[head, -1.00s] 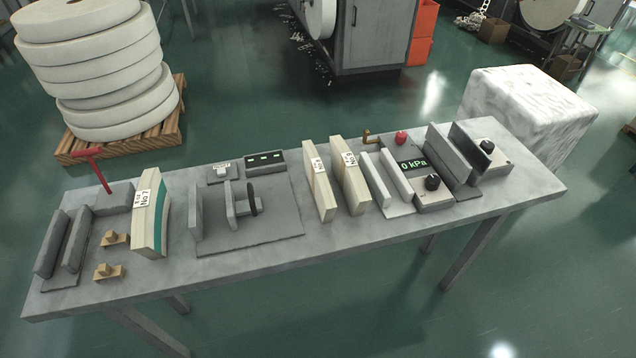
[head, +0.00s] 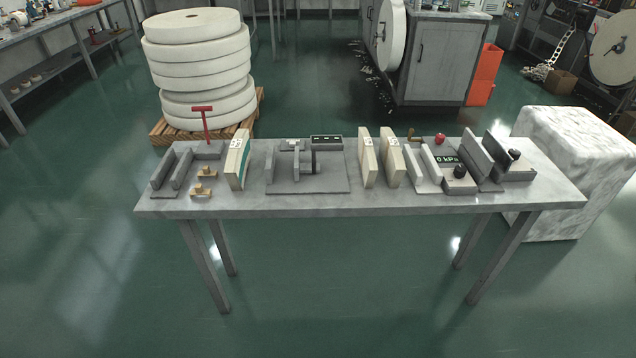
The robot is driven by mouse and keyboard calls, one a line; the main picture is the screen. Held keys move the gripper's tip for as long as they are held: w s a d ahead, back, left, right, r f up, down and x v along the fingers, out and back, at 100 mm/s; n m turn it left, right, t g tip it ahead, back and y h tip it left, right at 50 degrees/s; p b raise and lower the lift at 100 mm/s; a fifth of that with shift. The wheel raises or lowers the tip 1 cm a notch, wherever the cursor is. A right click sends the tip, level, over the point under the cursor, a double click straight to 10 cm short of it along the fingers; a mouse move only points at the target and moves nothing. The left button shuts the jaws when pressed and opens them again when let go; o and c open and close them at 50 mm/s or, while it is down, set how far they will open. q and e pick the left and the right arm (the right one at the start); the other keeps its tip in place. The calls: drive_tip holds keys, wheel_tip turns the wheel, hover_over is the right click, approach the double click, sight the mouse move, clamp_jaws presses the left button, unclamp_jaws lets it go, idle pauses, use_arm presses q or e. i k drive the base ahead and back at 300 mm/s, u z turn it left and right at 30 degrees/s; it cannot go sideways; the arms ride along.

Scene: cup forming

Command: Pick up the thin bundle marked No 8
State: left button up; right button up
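Two thin cream bundles stand upright side by side right of the table's middle: a left one (head: 367,160) and a right one (head: 391,163). Each has a small white label near its top, too small to read now, so I cannot tell which is No 8. A third upright bundle (head: 237,162), cream with a teal stripe, stands on the left part of the table; its label read No 7 in the earlier view. Neither of my grippers is in view.
The grey table (head: 330,203) also holds a plate with upright blocks (head: 325,185), a kPa gauge unit (head: 459,184), a red T-handle (head: 206,125) and two wooden pieces (head: 205,172). A white wrapped block (head: 575,165) stands at right. The floor in front is clear.

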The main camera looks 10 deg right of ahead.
sight(366, 153)
drive_tip(key=u, duration=1.1)
drive_tip(key=i, duration=0.9)
drive_tip(key=z, duration=0.55)
